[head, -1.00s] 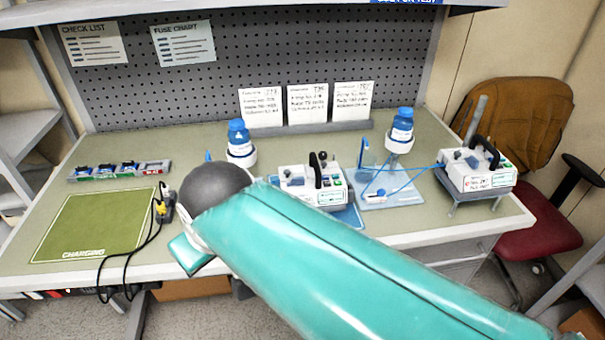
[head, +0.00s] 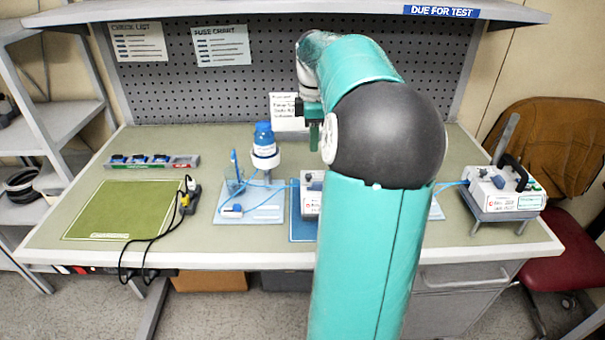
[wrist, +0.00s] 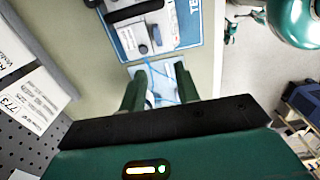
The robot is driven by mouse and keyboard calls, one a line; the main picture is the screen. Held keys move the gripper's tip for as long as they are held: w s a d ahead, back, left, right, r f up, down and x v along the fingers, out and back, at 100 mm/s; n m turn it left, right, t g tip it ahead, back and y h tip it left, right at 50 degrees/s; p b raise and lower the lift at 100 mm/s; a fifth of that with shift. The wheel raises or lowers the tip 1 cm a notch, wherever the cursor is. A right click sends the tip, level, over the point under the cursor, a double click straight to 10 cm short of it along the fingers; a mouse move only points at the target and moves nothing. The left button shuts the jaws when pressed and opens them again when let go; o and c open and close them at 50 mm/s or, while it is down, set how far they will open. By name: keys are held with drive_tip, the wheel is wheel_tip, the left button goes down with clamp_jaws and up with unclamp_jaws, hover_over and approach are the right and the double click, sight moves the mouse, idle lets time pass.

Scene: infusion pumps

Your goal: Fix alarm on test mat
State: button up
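A white pump (head: 311,198) sits on the blue test mat (head: 302,231) at mid-bench, and my arm covers its right part. In the wrist view the pump (wrist: 152,32) shows a black handle and a grey knob, on the blue mat (wrist: 188,50) lettered "TE". Its display and any alarm light cannot be read. My gripper (head: 314,138) is raised over the back of the bench. In the wrist view my gripper (wrist: 160,95) is open and empty, its fingers spread above a pale tray with blue tubing (wrist: 165,78).
Left of the pump are a tubing tray (head: 262,214) and a blue-capped bottle (head: 264,146). A slotted fuse tray (head: 150,162) lies at back left. The green charging mat (head: 120,212) is bare, with a plug and cords (head: 187,200) beside it. Another pump (head: 503,192) stands at right.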

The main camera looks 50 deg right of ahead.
drive_tip(key=d, duration=0.1)
approach(316, 186)
drive_tip(key=f, duration=0.5)
drive_tip(key=d+f, duration=0.1)
drive_tip(key=f, duration=0.2)
clamp_jaws()
